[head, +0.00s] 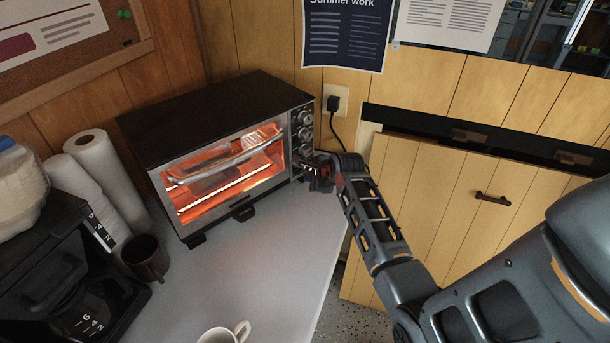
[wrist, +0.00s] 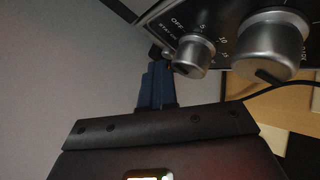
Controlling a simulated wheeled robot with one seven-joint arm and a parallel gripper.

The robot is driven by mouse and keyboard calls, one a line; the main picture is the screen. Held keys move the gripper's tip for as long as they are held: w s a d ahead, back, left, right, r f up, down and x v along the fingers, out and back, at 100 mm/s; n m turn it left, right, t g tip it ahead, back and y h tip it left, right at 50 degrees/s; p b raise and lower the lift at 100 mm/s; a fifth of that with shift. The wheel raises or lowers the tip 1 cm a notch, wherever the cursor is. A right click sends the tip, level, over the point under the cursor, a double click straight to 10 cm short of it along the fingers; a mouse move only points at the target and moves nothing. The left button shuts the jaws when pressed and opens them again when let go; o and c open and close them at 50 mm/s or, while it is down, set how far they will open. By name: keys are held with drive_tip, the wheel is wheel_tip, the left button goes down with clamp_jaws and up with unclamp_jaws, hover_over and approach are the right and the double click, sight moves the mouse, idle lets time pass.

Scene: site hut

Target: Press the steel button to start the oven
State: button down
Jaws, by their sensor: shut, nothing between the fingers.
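The toaster oven (head: 215,118) stands on the counter, its inside glowing orange behind the glass door (head: 222,172). Its control panel (head: 304,134) has a column of steel knobs on the right side of its front. My gripper (head: 312,172) is at the lower end of that panel. In the wrist view the blue fingers of my gripper (wrist: 155,85) are together and empty, their tips close to the panel's edge beside a timer knob (wrist: 191,57). A larger knob (wrist: 272,46) is to its right. I cannot make out the steel button; my fingers may hide it.
A dark mug (head: 146,258), paper towel rolls (head: 100,165) and a coffee maker (head: 75,275) stand left of the oven. A white mug (head: 222,334) is at the counter's front. The counter (head: 262,262) before the oven is clear. Wooden cabinets (head: 455,195) are on the right.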

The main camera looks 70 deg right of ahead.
drive_tip(key=shift+r, duration=0.1)
idle(0.3)
drive_tip(key=shift+s+a+p, duration=0.35)
drive_tip(key=shift+s+p, duration=0.25)
drive_tip(key=shift+s, duration=0.1)
drive_tip(key=shift+s+a+p, duration=0.3)
drive_tip(key=shift+s+p, duration=0.1)
drive_tip(key=shift+s, duration=0.25)
drive_tip(key=shift+s+a+p, duration=0.3)
drive_tip(key=shift+s+p, duration=0.1)
drive_tip(key=shift+s, duration=0.25)
drive_tip(key=shift+s+a+p, duration=0.3)
drive_tip(key=shift+s+p, duration=0.1)
drive_tip(key=shift+s, duration=0.25)
drive_tip(key=shift+s+a, duration=0.15)
drive_tip(key=shift+s, duration=0.15)
